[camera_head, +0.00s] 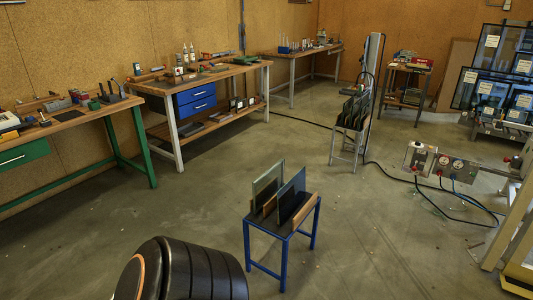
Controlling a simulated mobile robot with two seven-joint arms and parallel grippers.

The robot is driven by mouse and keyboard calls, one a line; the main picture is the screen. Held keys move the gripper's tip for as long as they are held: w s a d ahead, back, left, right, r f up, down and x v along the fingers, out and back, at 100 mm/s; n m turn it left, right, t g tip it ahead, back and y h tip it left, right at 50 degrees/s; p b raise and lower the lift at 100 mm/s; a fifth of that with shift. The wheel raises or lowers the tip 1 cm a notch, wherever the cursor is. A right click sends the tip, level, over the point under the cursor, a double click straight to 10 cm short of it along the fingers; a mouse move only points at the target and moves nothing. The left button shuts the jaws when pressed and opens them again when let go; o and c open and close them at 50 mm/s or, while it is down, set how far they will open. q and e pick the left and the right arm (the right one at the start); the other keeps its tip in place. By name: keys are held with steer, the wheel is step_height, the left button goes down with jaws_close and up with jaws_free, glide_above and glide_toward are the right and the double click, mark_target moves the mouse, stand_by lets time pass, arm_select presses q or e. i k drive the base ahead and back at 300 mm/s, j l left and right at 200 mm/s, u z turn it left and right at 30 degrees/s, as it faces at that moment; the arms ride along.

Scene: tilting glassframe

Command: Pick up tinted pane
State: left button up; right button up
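A dark, blue-black pane (292,196) stands upright on a small blue-legged stand (262,222) in the lower middle of the head view; it looks like the tinted pane. A lighter, greenish-grey pane (266,184) stands upright beside it on the left. Wooden-brown holders (305,212) stand along the panes on the stand top. The lower edges of the panes are partly hidden by the holders. Neither of my grippers is in view, and nothing touches the panes.
Open floor surrounds the stand. Behind it stands a rack (351,120) of dark panes. A green-legged bench (75,118) and a blue-drawer bench (200,95) line the left wall. Framed panes (490,85) stand at the far right.

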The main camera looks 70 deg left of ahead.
mark_target(291, 195)
steer(key=u, duration=2)
steer(key=i+z, duration=0.2)
steer(key=i, duration=0.4)
steer(key=i+z, duration=0.15)
steer(key=i, duration=0.4)
steer(key=i+j+z, duration=0.2)
steer(key=i, duration=0.4)
steer(key=i+j+z, duration=0.15)
steer(key=i, duration=0.4)
